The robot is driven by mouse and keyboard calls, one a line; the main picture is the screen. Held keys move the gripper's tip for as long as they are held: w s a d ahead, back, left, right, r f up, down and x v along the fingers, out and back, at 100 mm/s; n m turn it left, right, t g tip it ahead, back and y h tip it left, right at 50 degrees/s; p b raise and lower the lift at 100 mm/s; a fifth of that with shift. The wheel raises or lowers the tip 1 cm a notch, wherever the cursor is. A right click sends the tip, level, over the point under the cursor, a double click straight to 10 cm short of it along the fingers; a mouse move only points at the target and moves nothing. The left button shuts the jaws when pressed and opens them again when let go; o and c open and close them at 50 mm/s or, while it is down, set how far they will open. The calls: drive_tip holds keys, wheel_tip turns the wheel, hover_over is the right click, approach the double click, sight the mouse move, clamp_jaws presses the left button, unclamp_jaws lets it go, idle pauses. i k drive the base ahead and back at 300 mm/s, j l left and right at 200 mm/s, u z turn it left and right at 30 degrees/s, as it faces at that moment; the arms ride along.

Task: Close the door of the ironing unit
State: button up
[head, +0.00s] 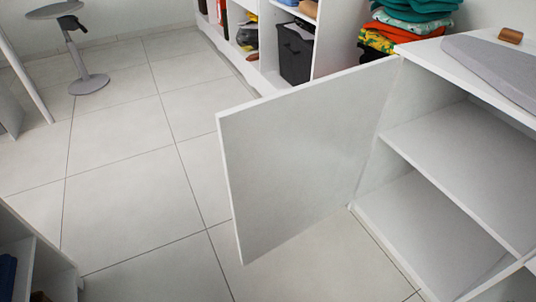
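The ironing unit (397,49) is a white cabinet at the right, with a grey ironing pad (495,65) on its top. Its white door (295,155) stands wide open, swung out to the left from the cabinet's far left edge. The open front shows two bare compartments split by a shelf (465,160). The door's free edge is at the left, over the tiled floor. My gripper is not in view.
Tiled floor (130,190) is clear left of the door. A grey stool (88,82) stands at the back left. Shelves with clothes and a dark bin (296,55) line the back. A low shelf unit (35,262) is at the lower left.

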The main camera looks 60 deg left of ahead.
sight(293, 156)
drive_tip(key=k+j, duration=0.1)
drive_tip(key=j, duration=0.35)
drive_tip(key=k+j, duration=0.15)
drive_tip(key=j, duration=0.25)
drive_tip(key=k+j, duration=0.1)
drive_tip(key=j, duration=0.35)
drive_tip(key=k+j, duration=0.1)
drive_tip(key=j, duration=0.35)
drive_tip(key=k+j, duration=0.1)
drive_tip(key=j, duration=0.35)
drive_tip(key=k+j, duration=0.15)
drive_tip(key=j, duration=0.25)
drive_tip(key=k+j, duration=0.1)
drive_tip(key=j, duration=0.35)
drive_tip(key=k+j, duration=0.1)
drive_tip(key=j, duration=0.85)
drive_tip(key=i+z, duration=0.05)
